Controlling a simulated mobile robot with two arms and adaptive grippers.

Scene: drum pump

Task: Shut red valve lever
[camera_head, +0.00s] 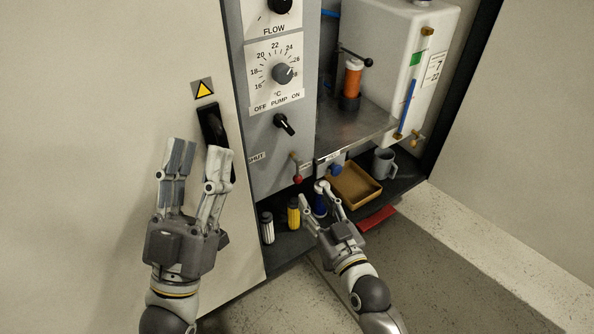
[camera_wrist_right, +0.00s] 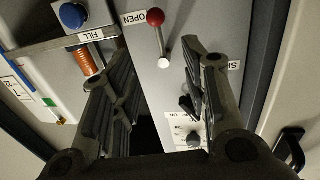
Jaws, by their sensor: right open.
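The red valve lever (camera_head: 297,169) is on the grey panel in the head view, low down, with its red ball knob hanging at the bottom. In the right wrist view the lever (camera_wrist_right: 160,38) shows its red knob beside an OPEN label and its pale pivot below. My right gripper (camera_head: 320,194) is open and empty, in front of and just below the lever in the head view. In the wrist view its fingers (camera_wrist_right: 162,62) stand either side of the lever, apart from it. My left gripper (camera_head: 198,152) is open and empty in front of the cabinet door.
A black door handle (camera_head: 212,128) is behind my left gripper. A blue knob (camera_wrist_right: 73,15) by the FILL label is near the lever. A brown tray (camera_head: 354,187), a grey mug (camera_head: 384,163) and a yellow bottle (camera_head: 293,213) stand on the lower shelf.

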